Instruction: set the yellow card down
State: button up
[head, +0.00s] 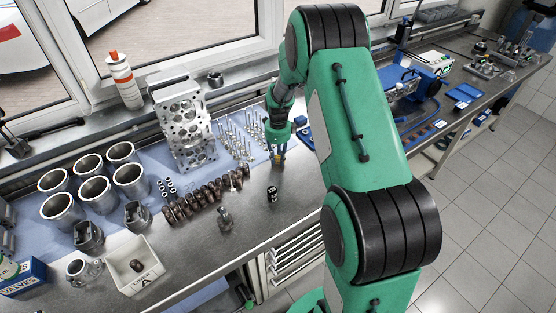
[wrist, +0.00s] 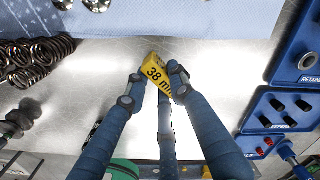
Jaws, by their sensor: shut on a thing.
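The yellow card (wrist: 156,70), printed with "38 m" and further letters partly hidden, is between my gripper's fingertips in the wrist view. My gripper (wrist: 157,80) has slim blue-grey fingers and is shut on the card. In the head view my gripper (head: 277,153) points down over the bare steel bench, right of the blue mat's edge. Only a small bit of yellow shows there, at the fingertips. I cannot tell whether the card touches the bench (head: 310,185).
A small black cylinder with white marks (head: 272,194) stands in front of my gripper. Blue labelled trays (wrist: 270,112) stand to the right. Bare steel surrounds the fingertips.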

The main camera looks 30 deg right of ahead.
aim_at(278, 157)
jog(key=shift+f, duration=0.35)
jog(key=shift+f, duration=0.15)
jog(key=o, duration=1.1)
jog(key=shift+c, duration=0.2)
notch_tip(278, 157, up, 12)
jog(key=p, duration=0.1)
jog(key=shift+r, duration=0.2)
